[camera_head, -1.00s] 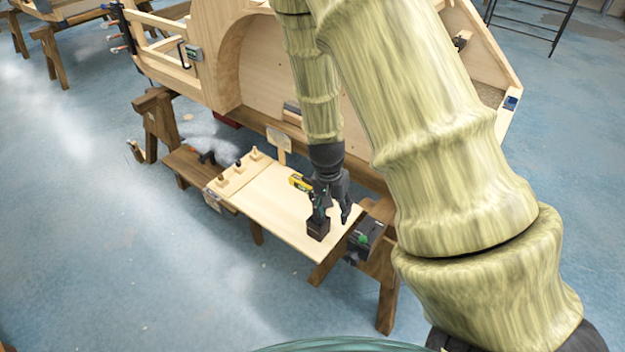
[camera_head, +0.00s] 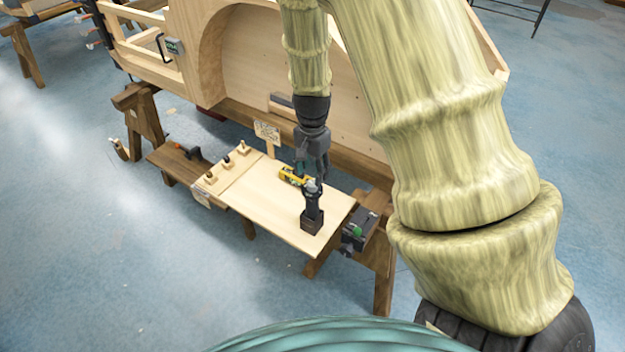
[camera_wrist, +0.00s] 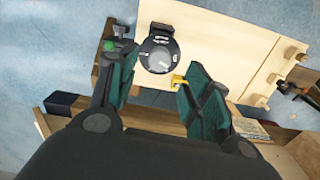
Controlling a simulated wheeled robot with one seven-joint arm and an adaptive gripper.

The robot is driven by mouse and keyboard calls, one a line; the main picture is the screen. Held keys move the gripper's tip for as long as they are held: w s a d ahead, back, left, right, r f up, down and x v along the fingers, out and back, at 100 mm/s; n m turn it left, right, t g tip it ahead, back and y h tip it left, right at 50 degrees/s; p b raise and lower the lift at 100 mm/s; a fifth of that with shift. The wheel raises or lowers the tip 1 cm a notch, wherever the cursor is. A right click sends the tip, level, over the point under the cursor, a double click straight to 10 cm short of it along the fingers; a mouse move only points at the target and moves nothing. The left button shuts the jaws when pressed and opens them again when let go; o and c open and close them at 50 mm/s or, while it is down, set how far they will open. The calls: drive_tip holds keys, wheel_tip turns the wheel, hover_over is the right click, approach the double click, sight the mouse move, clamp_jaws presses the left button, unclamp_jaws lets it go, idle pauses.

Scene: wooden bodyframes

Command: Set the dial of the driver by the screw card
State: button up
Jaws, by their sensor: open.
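The driver (camera_head: 312,212) stands upright on a pale wooden board, dark, with a yellow part (camera_head: 293,178) behind its top. In the wrist view its round dark dial (camera_wrist: 158,55) with white markings faces the camera; the marks are too small to read surely. The yellow part also shows below right of the dial (camera_wrist: 179,81). My gripper (camera_head: 313,178) is open just above and behind the driver, its green-padded fingers on either side of the dial in the wrist view. A small card on a post (camera_head: 267,132), likely the screw card, stands behind the board; its writing is unreadable.
The board (camera_head: 255,205) rests on trestles and carries several small knobbed pieces (camera_head: 227,162) at its left. A dark box with a green spot (camera_head: 358,232) sits at its right edge. A large wooden bodyframe (camera_head: 240,70) rises behind. The board's middle is clear.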

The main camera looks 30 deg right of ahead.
sight(312, 183)
drive_tip(key=shift+f+p, duration=0.3)
drive_tip(key=shift+f, duration=2.25)
drive_tip(key=c, duration=1)
